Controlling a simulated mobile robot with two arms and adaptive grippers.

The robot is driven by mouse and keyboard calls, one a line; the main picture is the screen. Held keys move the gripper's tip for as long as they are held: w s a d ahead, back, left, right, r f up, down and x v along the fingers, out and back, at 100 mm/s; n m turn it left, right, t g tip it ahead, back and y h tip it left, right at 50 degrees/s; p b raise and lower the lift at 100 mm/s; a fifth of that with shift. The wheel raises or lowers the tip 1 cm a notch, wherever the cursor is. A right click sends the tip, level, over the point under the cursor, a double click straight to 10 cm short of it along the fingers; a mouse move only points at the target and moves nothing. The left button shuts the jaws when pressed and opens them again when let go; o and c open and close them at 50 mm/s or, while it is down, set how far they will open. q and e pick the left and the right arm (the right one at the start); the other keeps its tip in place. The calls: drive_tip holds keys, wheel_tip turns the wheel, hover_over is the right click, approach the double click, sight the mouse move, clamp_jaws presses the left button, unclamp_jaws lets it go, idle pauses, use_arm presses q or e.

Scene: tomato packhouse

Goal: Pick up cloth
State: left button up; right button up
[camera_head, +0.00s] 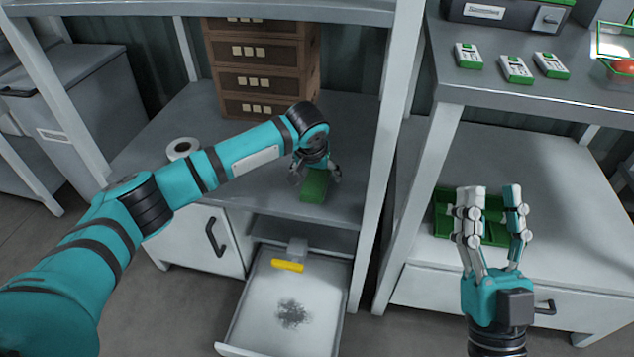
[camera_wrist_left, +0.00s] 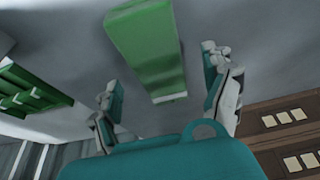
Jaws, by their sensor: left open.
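In the left wrist view the cloth (camera_wrist_left: 148,45) shows between and beyond the open fingers (camera_wrist_left: 160,85), with a gap on both sides. I cannot tell how high the fingertips are above the shelf. My right gripper (camera_head: 491,195) is open and empty, fingers pointing up, in front of the right bench.
A white roll (camera_head: 183,148) and a stack of brown drawers (camera_head: 262,75) stand behind on the shelf. A green tray (camera_head: 442,222) lies behind my right gripper. A shelf post (camera_head: 383,150) stands right of the cloth.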

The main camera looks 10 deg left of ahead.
sight(317, 176)
use_arm(q)
drive_tip(key=shift+w+f, duration=0.2)
drive_tip(key=shift+f, duration=0.15)
use_arm(e)
drive_tip(key=shift+s+r+t+y, duration=0.4)
drive_tip(key=shift+s+r, duration=0.15)
drive_tip(key=shift+s, duration=0.05)
use_arm(q)
drive_tip(key=c, duration=1.3)
use_arm(e)
drive_tip(key=shift+d, duration=0.1)
use_arm(q)
drive_tip(key=shift+o, duration=0.2)
